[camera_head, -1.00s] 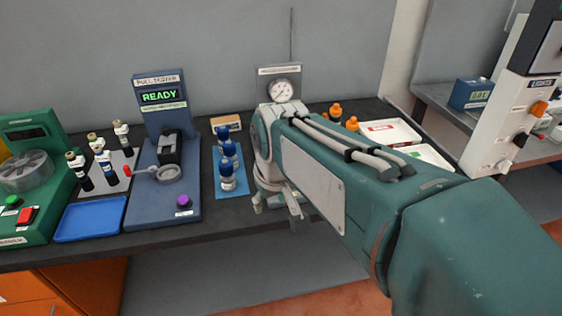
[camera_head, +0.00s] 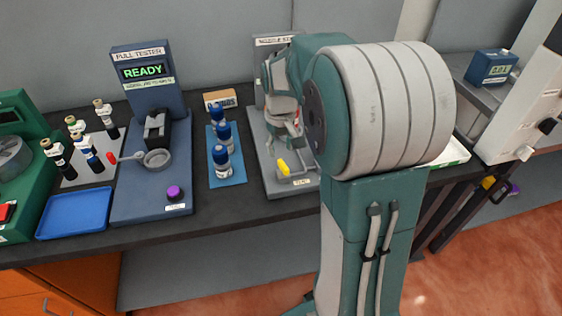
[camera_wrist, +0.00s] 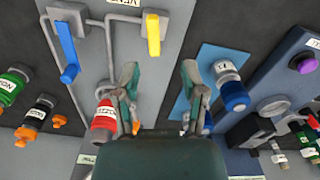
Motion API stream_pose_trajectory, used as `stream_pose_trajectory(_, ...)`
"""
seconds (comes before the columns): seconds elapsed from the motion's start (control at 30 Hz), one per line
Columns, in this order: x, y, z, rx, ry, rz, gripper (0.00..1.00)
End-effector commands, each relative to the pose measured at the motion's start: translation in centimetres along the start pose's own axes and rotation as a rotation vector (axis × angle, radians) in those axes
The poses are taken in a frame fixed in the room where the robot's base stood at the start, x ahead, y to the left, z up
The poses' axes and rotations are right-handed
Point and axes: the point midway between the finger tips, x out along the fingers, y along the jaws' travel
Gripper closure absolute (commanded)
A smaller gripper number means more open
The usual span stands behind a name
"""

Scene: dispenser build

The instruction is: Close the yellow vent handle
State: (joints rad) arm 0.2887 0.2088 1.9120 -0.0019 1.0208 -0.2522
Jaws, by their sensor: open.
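The yellow vent handle (camera_head: 283,168) sits at the front of a grey panel (camera_head: 270,185), above a small label. In the wrist view the yellow handle (camera_wrist: 153,35) points along its grey pipe, beside the partly cut-off VENT label. My gripper (camera_wrist: 160,75) is open, with nothing between its fingertips. Its fingers point towards the handle but stay apart from it. In the head view my gripper is over the back of the panel and its fingertips are hard to make out. My arm hides the panel's right part.
A blue handle (camera_wrist: 68,48) is on a neighbouring pipe. Blue-capped bottles (camera_head: 221,160) stand on a blue mat left of the panel. The pull tester (camera_head: 150,190) reads READY further left.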

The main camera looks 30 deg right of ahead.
Motion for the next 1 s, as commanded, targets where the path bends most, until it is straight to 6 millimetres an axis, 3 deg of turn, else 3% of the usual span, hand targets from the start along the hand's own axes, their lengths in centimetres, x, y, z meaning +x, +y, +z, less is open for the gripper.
stream_pose_trajectory(0.1, 2.5, 0.2, 0.1, 0.001, -0.004, -0.003, 0.46)
stream_pose_trajectory(0.3, 5.4, 0.3, 0.1, 0.002, -0.003, -0.004, 0.46)
stream_pose_trajectory(0.7, 6.5, 0.2, 0.0, 0.002, 0.001, -0.001, 0.46)
stream_pose_trajectory(0.73, 6.5, 0.2, 0.0, 0.002, 0.001, -0.001, 0.50)
stream_pose_trajectory(0.83, 6.5, 0.2, 0.0, 0.002, 0.001, -0.002, 0.95)
stream_pose_trajectory(0.87, 6.5, 0.2, 0.0, 0.002, 0.001, -0.002, 1.00)
stream_pose_trajectory(1.0, 6.5, 0.2, 0.0, 0.002, 0.000, -0.003, 1.00)
